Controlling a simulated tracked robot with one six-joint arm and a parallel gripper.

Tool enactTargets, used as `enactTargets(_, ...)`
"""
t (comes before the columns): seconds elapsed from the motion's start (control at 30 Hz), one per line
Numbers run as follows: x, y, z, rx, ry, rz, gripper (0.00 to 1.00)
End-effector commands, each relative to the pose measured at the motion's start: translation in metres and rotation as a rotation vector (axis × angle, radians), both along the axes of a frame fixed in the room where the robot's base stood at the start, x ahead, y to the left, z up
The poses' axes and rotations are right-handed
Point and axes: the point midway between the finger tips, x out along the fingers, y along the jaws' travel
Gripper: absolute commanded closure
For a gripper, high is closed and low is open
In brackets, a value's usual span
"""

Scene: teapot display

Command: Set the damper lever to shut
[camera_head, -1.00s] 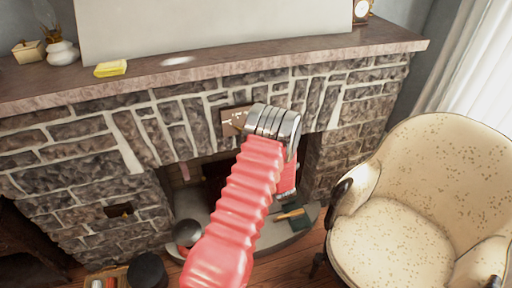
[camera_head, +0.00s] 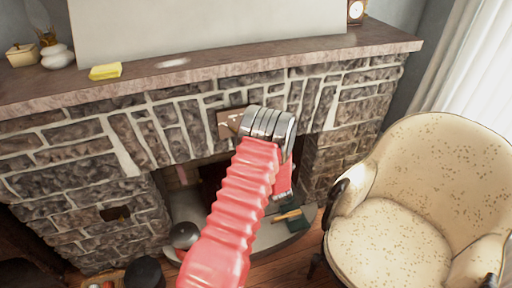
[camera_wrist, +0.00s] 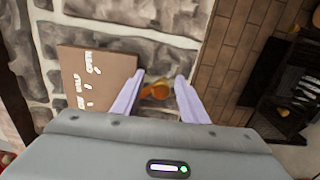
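The damper lever (camera_wrist: 156,91) shows in the wrist view as a small brass-orange piece against the stone. My gripper (camera_wrist: 160,77) is open, with one pale finger on each side of the lever. I cannot tell whether either finger touches it. In the head view the plate (camera_head: 228,123) shows on the fireplace front below the mantel, partly covered by my wrist. The lever and my fingers are hidden there.
The stone mantel (camera_head: 200,68) juts out above my arm, with a yellow cloth (camera_head: 105,71) on it. A cream armchair (camera_head: 390,240) stands at the right. The firebox opening is below, and a black grate (camera_wrist: 285,85) shows at the right in the wrist view.

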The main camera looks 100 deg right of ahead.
Motion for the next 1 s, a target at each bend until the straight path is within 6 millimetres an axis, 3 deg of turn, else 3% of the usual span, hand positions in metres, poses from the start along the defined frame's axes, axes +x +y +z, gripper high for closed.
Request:
enactTargets(0.27, -0.006, 0.024, -0.001, 0.002, -0.003, -0.003, 0.6)
enactTargets(0.8, -0.021, 0.114, -0.001, 0.001, -0.001, -0.003, 0.6)
enactTargets(1.0, -0.024, 0.133, -0.001, -0.001, 0.001, -0.001, 0.6)
